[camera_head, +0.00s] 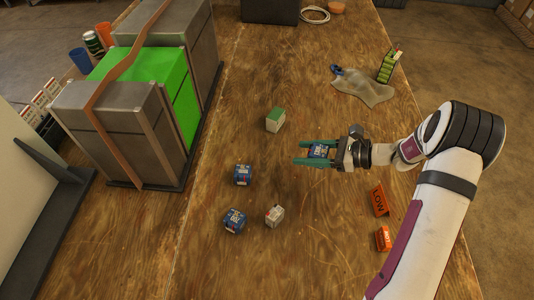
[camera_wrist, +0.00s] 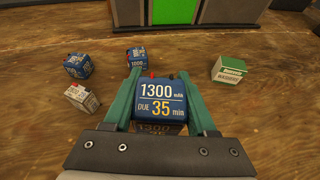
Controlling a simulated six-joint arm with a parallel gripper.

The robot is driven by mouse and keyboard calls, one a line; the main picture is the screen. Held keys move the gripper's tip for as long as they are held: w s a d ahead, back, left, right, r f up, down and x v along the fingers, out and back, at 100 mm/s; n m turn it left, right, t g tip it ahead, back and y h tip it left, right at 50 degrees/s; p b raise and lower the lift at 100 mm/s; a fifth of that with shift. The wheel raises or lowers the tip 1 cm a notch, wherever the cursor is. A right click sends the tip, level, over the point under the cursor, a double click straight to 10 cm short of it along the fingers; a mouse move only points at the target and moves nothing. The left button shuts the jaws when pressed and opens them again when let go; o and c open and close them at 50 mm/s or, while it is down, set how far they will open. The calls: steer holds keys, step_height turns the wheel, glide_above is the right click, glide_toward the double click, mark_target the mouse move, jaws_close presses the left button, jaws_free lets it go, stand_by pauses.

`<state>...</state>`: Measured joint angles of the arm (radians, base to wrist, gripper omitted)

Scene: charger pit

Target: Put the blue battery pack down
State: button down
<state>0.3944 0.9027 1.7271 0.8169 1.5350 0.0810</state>
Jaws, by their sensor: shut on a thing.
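My gripper (camera_head: 317,154) has green fingers and is shut on a blue battery pack (camera_head: 319,151). In the wrist view the held blue battery pack (camera_wrist: 162,99) shows "1300 mAh, DUE 35 min" between the two fingers (camera_wrist: 162,104). A dark reflection or shadow shows just below it, and I cannot tell whether it touches the table (camera_head: 330,245). Two other blue packs stand on the table to the left, one (camera_head: 243,175) farther back and one (camera_head: 235,220) nearer.
Large cases, one with a green front (camera_head: 178,85), line the left. An orange "LOW" sign (camera_head: 379,201) and orange pack (camera_head: 384,238) are at right. A grey cloth (camera_head: 362,88) lies behind.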

steer(key=w+a+m+t+h, duration=0.3)
steer(key=w+a+m+t, duration=0.35)
steer(key=w, duration=0.45)
glide_above(243, 142)
steer(key=shift+n+g+h, duration=0.25)
steer(key=shift+g+h, duration=0.1)
steer(key=shift+h, duration=0.05)
steer(key=f, duration=0.6)
steer(key=shift+s+d+f, duration=0.15)
steer(key=shift+d+f, duration=0.1)
steer(key=shift+f, duration=0.1)
steer(key=f, duration=0.4)
steer(key=shift+a+f, duration=0.15)
steer(key=shift+a, duration=0.05)
steer(key=shift+f, duration=0.1)
steer(key=shift+c, duration=1)
jaws_free()
